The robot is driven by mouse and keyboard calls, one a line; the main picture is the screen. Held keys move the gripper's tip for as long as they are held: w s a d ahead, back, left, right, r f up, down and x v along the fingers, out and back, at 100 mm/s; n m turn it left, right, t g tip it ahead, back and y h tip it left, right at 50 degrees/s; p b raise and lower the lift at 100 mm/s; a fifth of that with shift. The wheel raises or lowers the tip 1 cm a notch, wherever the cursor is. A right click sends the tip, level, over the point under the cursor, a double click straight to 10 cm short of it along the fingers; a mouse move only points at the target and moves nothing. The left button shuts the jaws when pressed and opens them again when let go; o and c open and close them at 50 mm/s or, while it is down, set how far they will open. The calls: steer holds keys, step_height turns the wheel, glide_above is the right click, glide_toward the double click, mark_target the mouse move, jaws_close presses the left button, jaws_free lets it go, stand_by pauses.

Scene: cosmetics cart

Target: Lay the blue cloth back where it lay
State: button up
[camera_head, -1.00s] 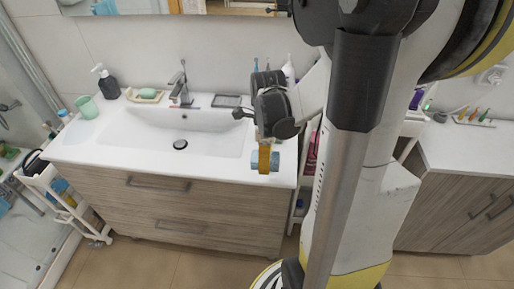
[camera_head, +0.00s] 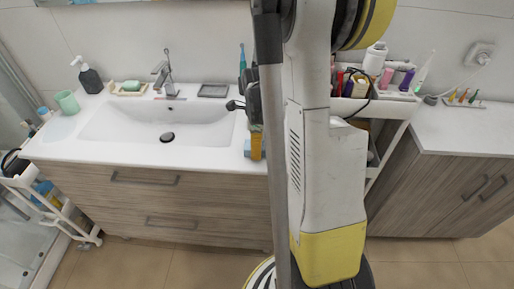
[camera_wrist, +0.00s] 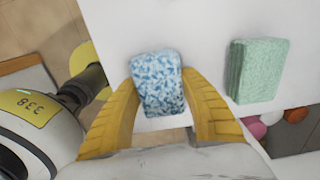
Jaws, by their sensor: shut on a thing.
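The blue cloth (camera_wrist: 158,84) is a folded, blue-and-white speckled pad. In the wrist view it sits between the two yellow fingers of my gripper (camera_wrist: 163,108), which is shut on it. A white surface lies beyond and below it; I cannot tell whether the cloth touches it. In the head view the gripper (camera_head: 254,143) shows at the right end of the sink counter's front edge, largely hidden behind my arm. A bit of the blue cloth (camera_head: 247,148) shows beside the orange finger.
A folded green cloth (camera_wrist: 258,71) lies on the white surface, right of the blue one. Pink and orange rounded things (camera_wrist: 275,121) show below its edge. The sink (camera_head: 160,125) is on the left. A white cart (camera_head: 380,105) with bottles stands right of my arm, beside a cabinet (camera_head: 440,185).

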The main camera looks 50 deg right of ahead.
steer(key=shift+f, duration=0.2)
steer(key=o, duration=1.1)
step_height(320, 180, up, 12)
steer(key=p, duration=0.4)
steer(key=s+a+r+n+t, duration=0.1)
steer(key=a+r+n+t, duration=0.1)
steer(key=a+n, duration=0.6)
steer(key=s+a+r+n+t, duration=0.2)
steer(key=a+r+n, duration=0.2)
steer(key=a+n, duration=0.5)
steer(key=s+a+r+n+t, duration=0.2)
steer(key=a+r+n+t, duration=0.1)
steer(key=a+n, duration=0.5)
steer(key=shift+s+a+r+n, duration=0.25)
steer(key=shift+r+n, duration=0.2)
steer(key=shift+n, duration=1.05)
